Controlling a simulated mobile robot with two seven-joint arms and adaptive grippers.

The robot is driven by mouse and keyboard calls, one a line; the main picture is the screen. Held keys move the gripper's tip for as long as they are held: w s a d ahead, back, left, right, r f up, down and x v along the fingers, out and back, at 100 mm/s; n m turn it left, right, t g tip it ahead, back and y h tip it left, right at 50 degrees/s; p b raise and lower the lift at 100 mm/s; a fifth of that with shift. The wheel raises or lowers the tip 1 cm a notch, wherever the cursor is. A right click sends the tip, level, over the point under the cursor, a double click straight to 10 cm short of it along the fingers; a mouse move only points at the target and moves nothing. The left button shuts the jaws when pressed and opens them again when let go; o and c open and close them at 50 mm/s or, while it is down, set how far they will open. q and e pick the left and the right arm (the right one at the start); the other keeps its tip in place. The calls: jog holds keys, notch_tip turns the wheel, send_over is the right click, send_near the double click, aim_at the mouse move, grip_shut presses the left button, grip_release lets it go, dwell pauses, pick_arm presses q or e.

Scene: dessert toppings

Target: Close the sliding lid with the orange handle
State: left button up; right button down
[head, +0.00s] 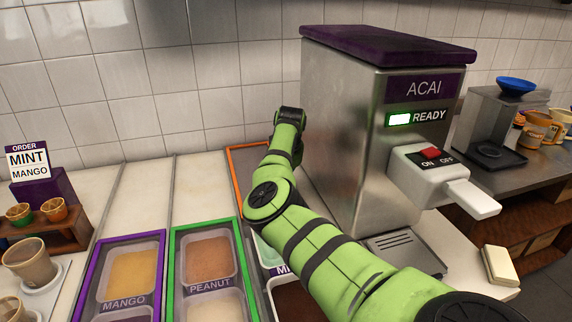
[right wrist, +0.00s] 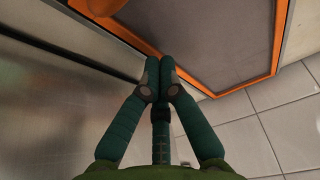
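An orange-edged panel (head: 234,172) lies along the counter beside the machine, partly hidden by my right arm. In the right wrist view its grey face with an orange border (right wrist: 215,45) fills the upper middle. An orange piece (right wrist: 97,7) shows at the top left, cut off by the picture edge; I cannot tell whether it is the handle. My right gripper (right wrist: 160,70) has its fingers together, with nothing visible between them, close to the panel's border. In the head view the right gripper (head: 289,115) is at the back, beside the machine. My left gripper is out of view.
The steel ACAI machine (head: 345,110) stands close to the right of my arm. Purple-framed mango (head: 76,290) and green-framed peanut (head: 174,270) bins are open at the left. A tiled wall (head: 190,90) closes off the back. Cups stand at the far left.

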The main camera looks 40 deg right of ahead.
jog(key=shift+s+a+f, duration=0.2)
jog(key=shift+a+f, duration=0.05)
jog(key=shift+s+a+p, duration=0.6)
jog(key=shift+s, duration=0.2)
jog(key=shift+s+a+f, duration=0.25)
jog(key=shift+s+a, duration=0.05)
jog(key=shift+s, duration=0.25)
